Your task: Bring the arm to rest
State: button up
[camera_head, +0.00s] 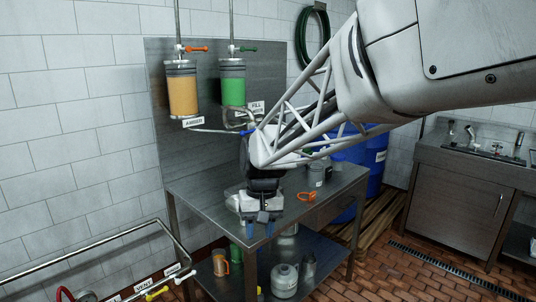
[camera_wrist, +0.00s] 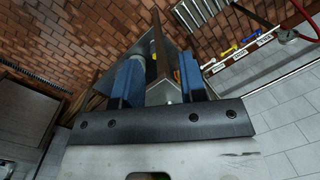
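My arm reaches in from the upper right in the head view, and my gripper (camera_head: 260,230) hangs at the front edge of the steel table (camera_head: 205,189). Its blue fingers point down. In the wrist view my gripper (camera_wrist: 158,70) has its two blue fingers apart, with no object held between them. The table's corner and leg show in the gap behind the fingers. How far the fingertips are from the table edge is hard to tell.
An amber tank (camera_head: 182,93) and a green tank (camera_head: 232,85) hang on the back panel. An orange ring-shaped item (camera_head: 306,196) lies on the table. Blue drums (camera_head: 374,160) and a sink cabinet (camera_head: 460,190) stand right. A pipe rail (camera_head: 95,241) runs front left.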

jog(key=s+d+m+t, duration=0.3)
jog(key=s+d, duration=1.7)
jog(key=s, duration=0.4)
jog(key=shift+s+d+t+h, duration=0.15)
jog(key=shift+d+t+h, duration=0.1)
jog(key=shift+t+h, duration=0.15)
